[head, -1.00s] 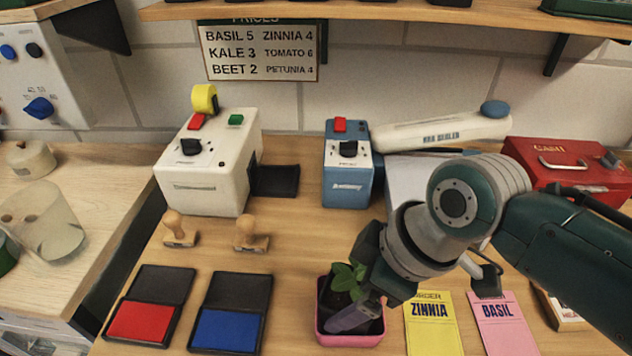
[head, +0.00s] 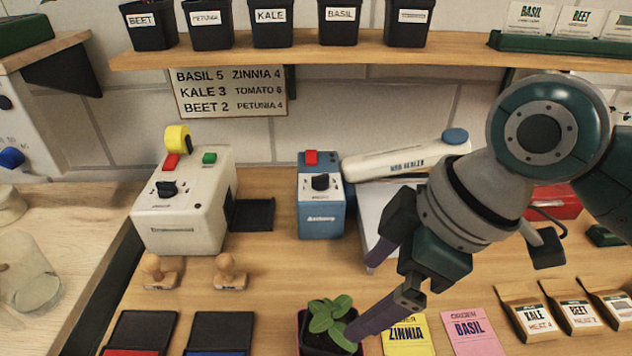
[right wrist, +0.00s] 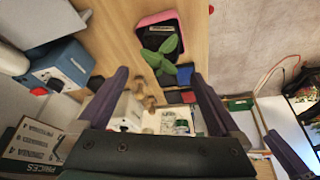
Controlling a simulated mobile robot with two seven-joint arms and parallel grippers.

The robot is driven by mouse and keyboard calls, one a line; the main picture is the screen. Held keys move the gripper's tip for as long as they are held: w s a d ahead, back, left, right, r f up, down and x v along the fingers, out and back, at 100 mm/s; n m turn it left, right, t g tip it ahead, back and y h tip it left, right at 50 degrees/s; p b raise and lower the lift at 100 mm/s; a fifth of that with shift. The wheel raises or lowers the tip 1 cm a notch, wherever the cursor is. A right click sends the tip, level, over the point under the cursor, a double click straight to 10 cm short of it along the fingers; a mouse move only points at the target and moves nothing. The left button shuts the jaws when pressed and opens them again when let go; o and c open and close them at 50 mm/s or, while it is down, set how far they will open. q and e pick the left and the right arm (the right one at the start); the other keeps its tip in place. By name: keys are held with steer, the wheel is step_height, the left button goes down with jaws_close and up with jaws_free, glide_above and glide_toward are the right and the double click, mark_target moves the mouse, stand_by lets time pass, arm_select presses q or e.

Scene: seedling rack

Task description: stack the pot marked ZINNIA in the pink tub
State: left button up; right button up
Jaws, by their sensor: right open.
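The pink tub (head: 303,345) is at the bottom edge of the head view, partly cut off, with a green seedling (head: 330,315) in something dark inside it. In the right wrist view the tub's pink rim (right wrist: 158,17) shows around a dark, pot-like square. I cannot read a ZINNIA mark on it. My right gripper (head: 362,300) is open and empty. Its fingers are just above and right of the seedling in the head view. What looks like a purple finger of my left gripper (right wrist: 288,155) shows at the lower right of the wrist view; its jaws are unclear.
The shelf holds black pots marked BEET (head: 148,24), PETUNIA (head: 207,24), KALE (head: 271,22) and BASIL (head: 341,22), plus one with an unreadable label (head: 409,28). A yellow ZINNIA card (head: 407,335) lies right of the tub. The blue machine (head: 321,205) stands behind.

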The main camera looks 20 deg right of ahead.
steer(key=s+d+r+m+h, duration=0.1)
steer(key=s+d+m, duration=0.1)
steer(key=s+m, duration=0.2)
steer(key=s+d+r+m+h, duration=0.1)
steer(key=s+m, duration=0.3)
steer(key=s, duration=0.6)
steer(key=shift+d+m+t+h, duration=0.3)
steer(key=shift+d+t+h, duration=0.1)
steer(key=shift+d+h, duration=0.4)
steer(key=shift+d+r, duration=0.1)
steer(key=shift+r, duration=0.15)
